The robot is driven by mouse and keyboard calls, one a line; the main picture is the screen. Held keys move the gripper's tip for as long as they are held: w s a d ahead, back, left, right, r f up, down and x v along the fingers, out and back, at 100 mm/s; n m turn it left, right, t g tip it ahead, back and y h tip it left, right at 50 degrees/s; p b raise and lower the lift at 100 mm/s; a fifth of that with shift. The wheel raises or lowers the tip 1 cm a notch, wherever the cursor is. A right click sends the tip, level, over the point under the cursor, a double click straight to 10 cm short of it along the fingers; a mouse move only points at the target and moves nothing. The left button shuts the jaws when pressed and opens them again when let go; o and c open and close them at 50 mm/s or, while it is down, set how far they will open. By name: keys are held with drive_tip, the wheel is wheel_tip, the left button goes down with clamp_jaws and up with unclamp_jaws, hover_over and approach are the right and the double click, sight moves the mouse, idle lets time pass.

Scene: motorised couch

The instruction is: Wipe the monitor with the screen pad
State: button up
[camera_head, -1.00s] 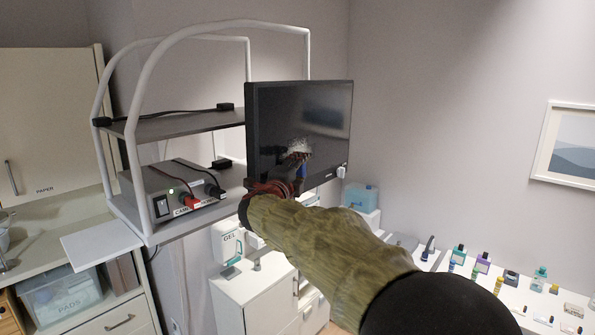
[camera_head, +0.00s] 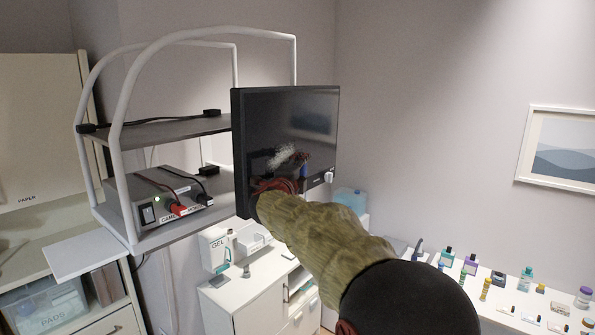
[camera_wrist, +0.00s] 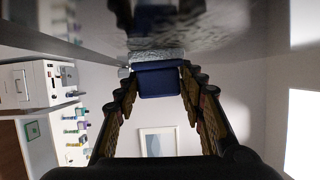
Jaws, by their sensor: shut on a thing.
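The monitor (camera_head: 310,110) is a dark flat screen in a black frame, upright beside the white-railed shelf unit in the head view. My gripper (camera_wrist: 158,92) is shut on the screen pad (camera_wrist: 158,82), a blue block with a grey, textured wiping face, which shows between the fingers in the wrist view. The pad's grey face is at the glossy screen surface (camera_wrist: 215,35); I cannot tell for sure whether it touches. In the head view, my arm hides most of the gripper, low in front of the screen. A whitish patch shows on the screen above it.
The shelf unit (camera_head: 165,232) left of the monitor holds a grey box (camera_head: 150,205) with red and black cables. A white cabinet (camera_head: 245,300) with gel dispensers stands below. A table with several small bottles is at the lower right. A framed picture (camera_head: 565,150) hangs on the wall.

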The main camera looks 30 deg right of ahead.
drive_tip(key=shift+w+d+r+p, duration=0.8)
drive_tip(key=shift+d+r, duration=0.25)
drive_tip(key=shift+d, duration=1.15)
drive_tip(key=shift+s+a+r, duration=0.5)
drive_tip(key=shift+s+a, duration=0.85)
drive_tip(key=shift+a, duration=2.25)
drive_tip(key=shift+s+a+r, duration=0.5)
drive_tip(key=shift+s+a, duration=0.8)
drive_tip(key=shift+a, duration=2.25)
drive_tip(key=w+d, duration=0.1)
drive_tip(key=d, duration=0.3)
drive_tip(key=w+d, duration=0.2)
drive_tip(key=d, duration=0.3)
drive_tip(key=w+d, duration=0.2)
drive_tip(key=d, duration=0.3)
drive_tip(key=shift+w+d+p, duration=0.1)
drive_tip(key=shift+d+p, duration=0.1)
drive_tip(key=shift+p, duration=0.1)
drive_tip(key=shift+f, duration=0.1)
drive_tip(key=s+d+b, duration=0.2)
drive_tip(key=s, duration=0.3)
drive_tip(key=shift+s, duration=0.35)
